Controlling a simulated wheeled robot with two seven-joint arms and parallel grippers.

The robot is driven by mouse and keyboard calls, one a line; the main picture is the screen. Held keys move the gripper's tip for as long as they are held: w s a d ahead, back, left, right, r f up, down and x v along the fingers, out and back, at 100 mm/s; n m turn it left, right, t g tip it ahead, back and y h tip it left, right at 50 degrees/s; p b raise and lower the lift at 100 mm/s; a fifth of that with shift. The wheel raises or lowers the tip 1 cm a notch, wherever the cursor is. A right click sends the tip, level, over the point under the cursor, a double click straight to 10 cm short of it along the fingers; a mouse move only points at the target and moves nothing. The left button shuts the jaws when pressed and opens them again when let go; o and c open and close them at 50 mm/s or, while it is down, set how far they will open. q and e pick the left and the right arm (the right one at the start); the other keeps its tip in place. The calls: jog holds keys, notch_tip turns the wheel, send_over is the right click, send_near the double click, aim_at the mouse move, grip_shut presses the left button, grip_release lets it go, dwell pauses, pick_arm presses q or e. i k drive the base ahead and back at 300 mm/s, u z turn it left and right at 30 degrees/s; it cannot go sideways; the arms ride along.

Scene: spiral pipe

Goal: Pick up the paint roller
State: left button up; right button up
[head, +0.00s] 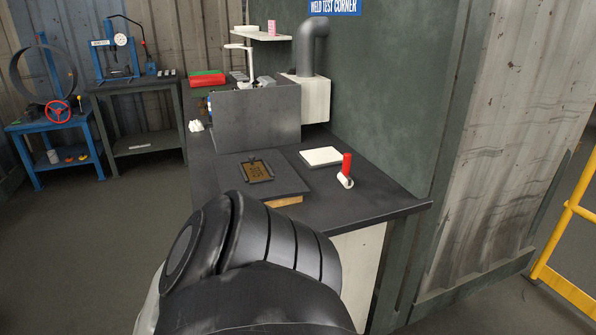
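The paint roller (346,170) has a red handle and a small white roller head. It stands handle up on the dark bench top (393,203), near the right end, just right of a white flat pad (321,156). A large black segment of my arm fills the lower middle of the head view, in front of the bench. Neither gripper shows in this view, so nothing of their hold can be seen. The paint roller is apart from the visible arm and is not covered by it.
A dark plate with a brown framed piece (257,170) lies on the bench left of the pad. A grey upright panel (256,115) and a pipe (306,45) stand behind. A wall bounds the bench's back right. A yellow rail (565,230) is at far right.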

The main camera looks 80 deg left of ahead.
aim_at(344, 176)
jog(key=u, duration=2.75)
